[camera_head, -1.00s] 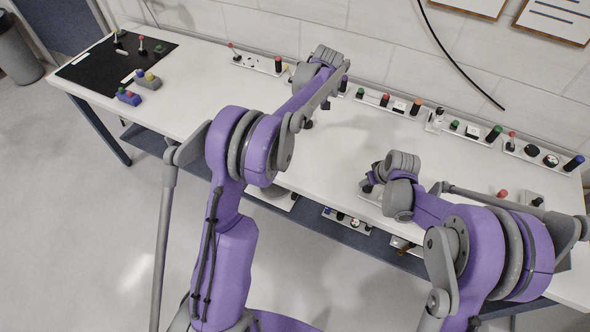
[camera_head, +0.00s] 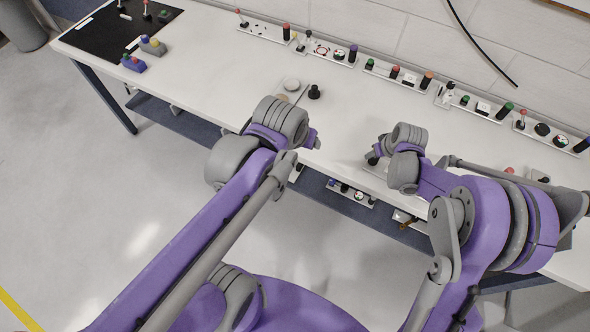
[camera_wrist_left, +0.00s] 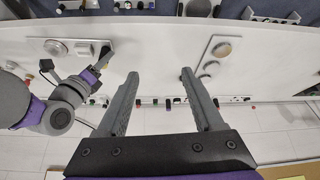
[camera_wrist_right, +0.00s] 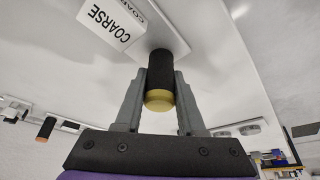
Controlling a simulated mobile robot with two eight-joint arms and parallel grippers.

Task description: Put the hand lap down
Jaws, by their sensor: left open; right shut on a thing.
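A black cylinder with a gold end (camera_wrist_right: 159,78) sits between the fingers of my right gripper (camera_wrist_right: 157,102), which is shut on it. It is close to a plate with a white block marked COARSE (camera_wrist_right: 112,22); I cannot tell whether it touches. It may be the hand lap. In the head view my right gripper (camera_head: 374,160) is low over the bench, its fingers mostly hidden. My left gripper (camera_wrist_left: 158,85) is open, with nothing seen held; its wrist shows in the head view (camera_head: 281,122). A black knob-topped thing (camera_head: 315,92) stands on the bench beyond it.
A small plate with a pale disc (camera_head: 291,84) lies beside the knob-topped thing. A row of control panels (camera_head: 398,77) lines the bench's back edge. A black mat (camera_head: 108,30) lies far left. More panels (camera_head: 351,195) are below the front edge. The left middle bench is clear.

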